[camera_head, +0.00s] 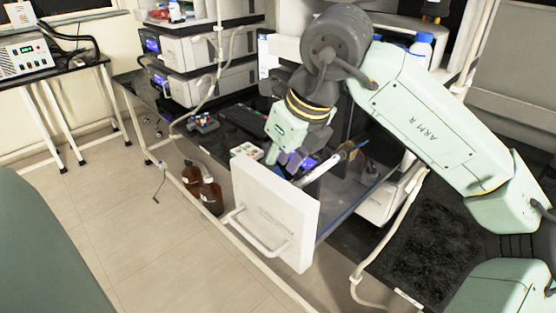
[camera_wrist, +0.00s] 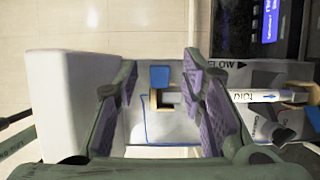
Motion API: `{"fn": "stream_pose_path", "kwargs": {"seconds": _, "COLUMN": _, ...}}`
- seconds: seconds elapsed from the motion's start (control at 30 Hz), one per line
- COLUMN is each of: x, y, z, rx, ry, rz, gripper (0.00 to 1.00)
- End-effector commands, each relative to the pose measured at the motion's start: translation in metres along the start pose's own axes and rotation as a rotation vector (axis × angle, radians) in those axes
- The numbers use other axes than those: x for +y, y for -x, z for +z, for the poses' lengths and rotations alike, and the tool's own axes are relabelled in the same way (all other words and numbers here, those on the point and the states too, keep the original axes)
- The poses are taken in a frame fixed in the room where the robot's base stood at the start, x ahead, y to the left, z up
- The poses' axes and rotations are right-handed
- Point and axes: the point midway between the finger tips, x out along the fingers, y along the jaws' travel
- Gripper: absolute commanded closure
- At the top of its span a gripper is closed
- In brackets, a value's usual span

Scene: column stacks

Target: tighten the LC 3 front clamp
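My gripper (camera_wrist: 163,105) is open, its purple-padded fingers apart on either side of a small tan bracket (camera_wrist: 154,98) with a blue block (camera_wrist: 159,76) beside it. I cannot tell whether this bracket is the LC 3 front clamp. No finger visibly touches it. In the head view my gripper (camera_head: 288,160) points down just behind the white front panel (camera_head: 270,205). A labelled column (camera_wrist: 250,96) lies to the right of the fingers in the wrist view, with a dark grey clamp-like part (camera_wrist: 280,135) near it. The column (camera_head: 325,165) is partly visible in the head view.
The white panel has a handle (camera_head: 258,240) and stands close to my gripper; it appears in the wrist view at left (camera_wrist: 65,100). Brown bottles (camera_head: 208,197) stand on the floor to its left. Stacked instruments (camera_head: 205,50) stand behind. Open floor lies at the front left.

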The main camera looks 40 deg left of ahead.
Motion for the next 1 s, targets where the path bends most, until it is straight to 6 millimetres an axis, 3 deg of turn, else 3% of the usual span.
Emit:
{"fn": "stream_pose_path", "kwargs": {"seconds": 0.37, "x": 0.0006, "y": -0.0076, "z": -0.0001, "rx": 0.001, "ry": 0.002, "rz": 0.000, "gripper": 0.63}}
{"fn": "stream_pose_path", "kwargs": {"seconds": 0.9, "x": 0.0005, "y": -0.0072, "z": -0.0001, "rx": 0.000, "ry": 0.001, "rz": 0.000, "gripper": 0.99}}
{"fn": "stream_pose_path", "kwargs": {"seconds": 1.0, "x": 0.0005, "y": -0.0072, "z": -0.0001, "rx": 0.000, "ry": 0.001, "rz": 0.000, "gripper": 1.00}}
